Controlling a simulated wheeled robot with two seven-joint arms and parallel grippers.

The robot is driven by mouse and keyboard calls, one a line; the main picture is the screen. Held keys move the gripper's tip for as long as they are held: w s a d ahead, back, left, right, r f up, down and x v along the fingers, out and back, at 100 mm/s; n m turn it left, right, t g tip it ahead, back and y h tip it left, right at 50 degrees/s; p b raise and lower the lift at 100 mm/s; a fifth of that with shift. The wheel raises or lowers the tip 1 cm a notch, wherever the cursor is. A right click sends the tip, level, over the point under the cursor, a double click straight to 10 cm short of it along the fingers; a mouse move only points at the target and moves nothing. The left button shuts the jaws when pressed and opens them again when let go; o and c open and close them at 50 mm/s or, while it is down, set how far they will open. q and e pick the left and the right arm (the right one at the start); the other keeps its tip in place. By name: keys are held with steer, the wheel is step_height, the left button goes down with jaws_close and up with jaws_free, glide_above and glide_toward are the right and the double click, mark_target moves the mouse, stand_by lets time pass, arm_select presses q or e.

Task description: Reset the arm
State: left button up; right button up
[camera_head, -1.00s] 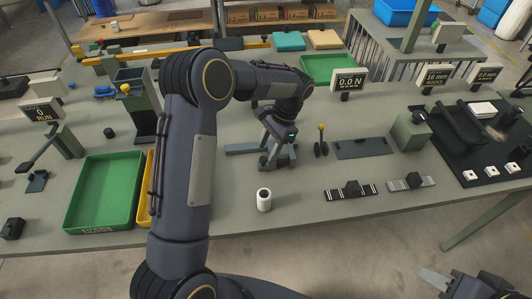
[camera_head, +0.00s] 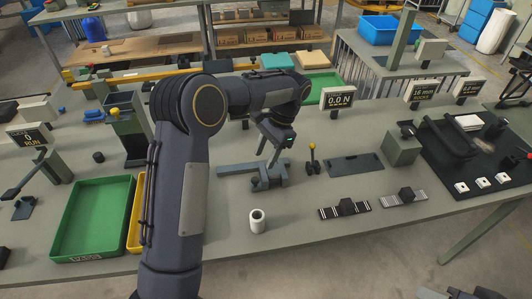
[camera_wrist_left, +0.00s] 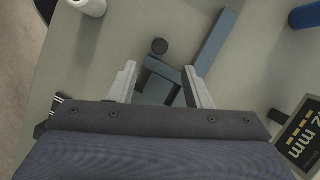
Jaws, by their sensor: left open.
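My left gripper (camera_head: 266,158) reaches in over the bench and points down, open, with nothing between its fingers. In the left wrist view its two pale fingers (camera_wrist_left: 163,92) stand apart. The fingertips look a little above the fixture, though touching is hard to rule out. Only a sliver of my right gripper (camera_head: 432,294) shows at the bottom edge; its jaws cannot be judged.
A white roll (camera_head: 257,221) stands at the bench's front, beside the fixture. A green tray (camera_head: 62,220) lies left. A yellow-knobbed lever (camera_head: 312,160), a dark plate (camera_head: 355,164) and striped blocks (camera_head: 345,208) lie right. A "0.0 N" display (camera_head: 339,99) stands behind.

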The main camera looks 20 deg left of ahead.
arm_select(q)
steer(key=s+a+r+n+t+h, duration=0.35)
steer(key=s+r, duration=0.65)
steer(key=s, duration=0.5)
steer(key=s+d+f+n+t+h, duration=0.1)
steer(key=s+d+n+t, duration=0.1)
steer(key=s, duration=0.4)
steer(key=s+d+f+n+t+h, duration=0.1)
steer(key=s+d+n+t+h, duration=0.1)
steer(key=s, duration=0.5)
steer(key=shift+f+n+t, duration=0.15)
steer(key=shift+n+t, duration=0.6)
steer(key=shift+t, duration=0.1)
steer(key=shift+s, duration=0.1)
